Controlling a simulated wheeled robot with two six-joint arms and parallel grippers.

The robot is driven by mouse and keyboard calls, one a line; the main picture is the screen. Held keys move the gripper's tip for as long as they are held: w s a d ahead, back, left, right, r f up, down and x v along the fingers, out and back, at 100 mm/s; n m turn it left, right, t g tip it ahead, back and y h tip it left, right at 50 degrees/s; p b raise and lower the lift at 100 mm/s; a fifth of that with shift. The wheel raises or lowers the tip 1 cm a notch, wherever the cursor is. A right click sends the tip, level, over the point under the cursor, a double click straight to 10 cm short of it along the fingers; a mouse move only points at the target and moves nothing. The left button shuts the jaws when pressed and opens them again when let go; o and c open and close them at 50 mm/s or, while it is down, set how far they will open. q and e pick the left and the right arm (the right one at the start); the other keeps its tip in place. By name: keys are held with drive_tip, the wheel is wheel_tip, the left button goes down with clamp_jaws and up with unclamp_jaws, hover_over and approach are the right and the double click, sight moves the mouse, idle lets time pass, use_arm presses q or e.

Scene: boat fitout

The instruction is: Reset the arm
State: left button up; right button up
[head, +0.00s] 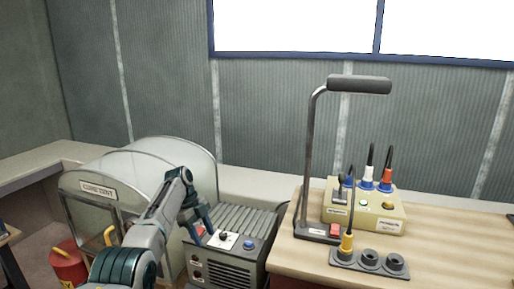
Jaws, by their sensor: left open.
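My left arm rises from the bottom left, and its gripper (204,229) points down with its fingers apart and nothing between them. It hangs in front of or over the left part of a grey machine (232,268), near its small control panel (222,239). I cannot tell whether the fingertips touch the machine. My right gripper is not in view.
A clear-domed booth (98,189) stands behind my left arm. On the wooden bench (455,258) are a lamp (358,85), a beige box (370,215) with several plugs, and a socket strip (369,262) with a yellow plug (346,243). A red canister (68,266) is lower left.

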use_arm(q)
drive_tip(key=s+a+f+n+t+y, duration=0.15)
drive_tip(key=s+f+n, duration=0.4)
drive_tip(key=f, duration=0.95)
drive_tip(key=s+a+f+n, duration=0.3)
drive_tip(key=s+f, duration=0.6)
drive_tip(key=f, duration=0.7)
drive_tip(key=s+a+f+n+y, duration=0.1)
drive_tip(key=s+a+f+n, duration=0.25)
drive_tip(key=s+f, duration=0.8)
drive_tip(key=s+a+f+n+y, duration=0.25)
drive_tip(key=s+f+n, duration=0.35)
drive_tip(key=s+f, duration=1.1)
drive_tip(key=s+a+f+n+t, duration=0.1)
drive_tip(key=s+f+n, duration=0.1)
drive_tip(key=s, duration=1.1)
drive_tip(key=s+a+f+n, duration=0.2)
drive_tip(key=s, duration=1.1)
drive_tip(key=shift+s+f+n+t, duration=0.35)
drive_tip(key=shift+n, duration=0.05)
